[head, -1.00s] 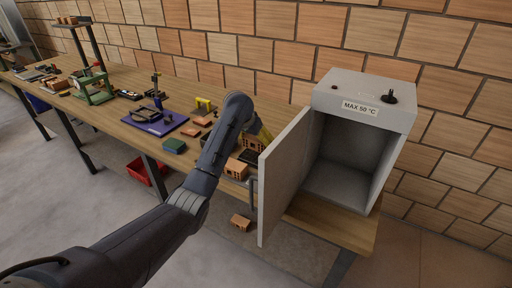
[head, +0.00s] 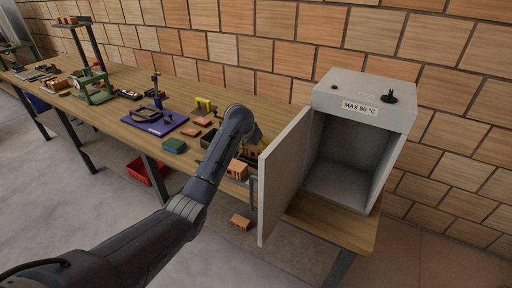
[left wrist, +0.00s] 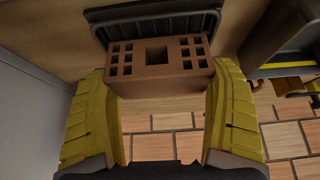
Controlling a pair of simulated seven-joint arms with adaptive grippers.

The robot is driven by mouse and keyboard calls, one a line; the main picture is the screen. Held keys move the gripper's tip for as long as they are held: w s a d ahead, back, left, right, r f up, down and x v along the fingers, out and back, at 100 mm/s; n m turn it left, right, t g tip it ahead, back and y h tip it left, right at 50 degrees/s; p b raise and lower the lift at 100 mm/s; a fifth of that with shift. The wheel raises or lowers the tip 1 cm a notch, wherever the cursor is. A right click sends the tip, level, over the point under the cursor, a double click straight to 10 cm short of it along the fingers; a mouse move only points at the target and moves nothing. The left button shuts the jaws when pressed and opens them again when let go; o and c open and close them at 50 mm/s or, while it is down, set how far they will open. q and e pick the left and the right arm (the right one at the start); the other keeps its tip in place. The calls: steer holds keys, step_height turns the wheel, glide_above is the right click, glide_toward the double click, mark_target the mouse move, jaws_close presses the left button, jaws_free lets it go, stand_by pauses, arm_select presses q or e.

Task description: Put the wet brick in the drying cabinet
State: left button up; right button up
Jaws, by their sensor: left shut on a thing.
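My left gripper (head: 258,144) is low over the bench beside the open cabinet door, partly hidden by that door and my own arm. In the left wrist view its yellow fingers (left wrist: 159,85) are shut on a reddish-brown brick (left wrist: 158,62) with several square holes, gripped by its two ends. A dark tray (left wrist: 150,22) lies directly by the brick; I cannot tell whether they touch. The grey drying cabinet (head: 367,98) stands at the bench's right end, labelled MAX 50 °C. Its door (head: 285,178) is swung open and its inside looks empty. My right gripper is out of view.
Other bricks lie near the bench's front edge (head: 237,167) and below the bench front (head: 240,221). The open door stands between my gripper and the cabinet opening.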

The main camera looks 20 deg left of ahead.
arm_select(q)
steer(key=shift+f, duration=0.1)
steer(key=o, duration=1.2)
steer(key=shift+s+r, duration=0.15)
steer(key=shift+r, duration=0.3)
steer(key=v, duration=1.6)
steer(key=shift+s+r, duration=0.1)
steer(key=shift+r, duration=0.3)
